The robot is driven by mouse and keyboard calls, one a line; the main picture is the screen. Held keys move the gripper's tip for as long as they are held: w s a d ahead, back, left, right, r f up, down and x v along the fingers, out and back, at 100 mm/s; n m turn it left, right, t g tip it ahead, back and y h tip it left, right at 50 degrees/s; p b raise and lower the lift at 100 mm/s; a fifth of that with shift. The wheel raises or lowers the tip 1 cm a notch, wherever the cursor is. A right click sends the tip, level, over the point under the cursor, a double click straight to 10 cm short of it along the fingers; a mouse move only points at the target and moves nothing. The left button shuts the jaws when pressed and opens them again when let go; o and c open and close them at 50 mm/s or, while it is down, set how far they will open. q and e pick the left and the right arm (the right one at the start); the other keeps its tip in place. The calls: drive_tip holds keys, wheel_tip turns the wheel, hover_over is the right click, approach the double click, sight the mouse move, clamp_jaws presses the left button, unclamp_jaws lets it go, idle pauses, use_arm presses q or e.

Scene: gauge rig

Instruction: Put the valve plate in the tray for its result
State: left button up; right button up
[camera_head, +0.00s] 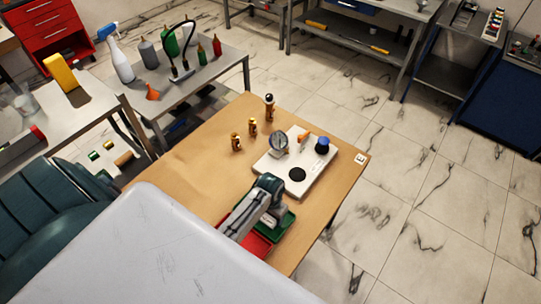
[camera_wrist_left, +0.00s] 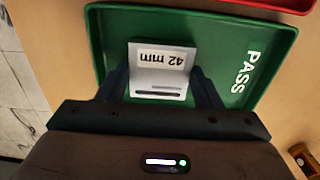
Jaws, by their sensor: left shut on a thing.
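The valve plate (camera_wrist_left: 155,84), a pale grey plate with a "42 mm" label, is between the fingers of my left gripper (camera_wrist_left: 162,78) in the left wrist view. The gripper is shut on it. The plate is over the inside of the green tray (camera_wrist_left: 96,45) marked PASS; I cannot tell whether it touches the floor. In the head view my left gripper (camera_head: 273,207) hangs over the green tray (camera_head: 290,218) and hides part of it. A red tray (camera_head: 257,246) is beside the green one, partly behind my arm. My right gripper is not in view.
The white gauge rig (camera_head: 270,164) stands behind the trays on the wooden table (camera_head: 190,160), with a dial (camera_head: 279,143), a black disc (camera_head: 297,174) and a blue knob (camera_head: 322,144). Several brass fittings (camera_head: 236,142) stand to its left. The table's left part is bare.

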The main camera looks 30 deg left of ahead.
use_arm(q)
drive_tip(key=shift+f, duration=0.1)
drive_tip(key=o, duration=1.1)
drive_tip(key=shift+o, duration=0.2)
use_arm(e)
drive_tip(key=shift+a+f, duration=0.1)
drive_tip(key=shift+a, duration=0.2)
use_arm(q)
wheel_tip(320, 180, up, 12)
drive_tip(key=b, duration=0.3)
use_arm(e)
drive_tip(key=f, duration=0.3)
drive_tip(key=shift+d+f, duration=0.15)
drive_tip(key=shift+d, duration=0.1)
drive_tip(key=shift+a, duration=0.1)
